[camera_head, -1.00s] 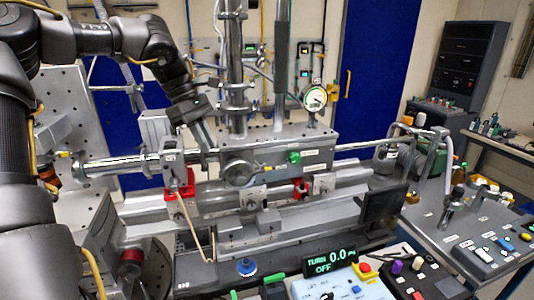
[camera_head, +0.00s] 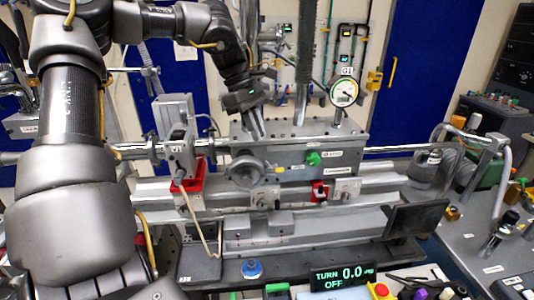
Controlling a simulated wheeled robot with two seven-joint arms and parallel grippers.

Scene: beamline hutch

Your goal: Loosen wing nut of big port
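The grey vacuum chamber (camera_head: 300,154) stands across the middle of the bench. A round flanged port (camera_head: 246,171) is on its front face at the left; I take it to be the big port. Its wing nut is too small to make out. My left arm comes in from the left, and its gripper (camera_head: 256,130) points down at the chamber's left top edge, above and behind the round port. The fingers look close together; their gap and any contact are unclear. My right gripper is not in view.
A dial gauge (camera_head: 344,93) and vertical columns rise from the chamber. A green knob (camera_head: 313,158) is on its front. A red bracket (camera_head: 190,176) is at left. A TURN display (camera_head: 343,277) reads 0.0 and OFF. A dark screen (camera_head: 415,218) stands at right.

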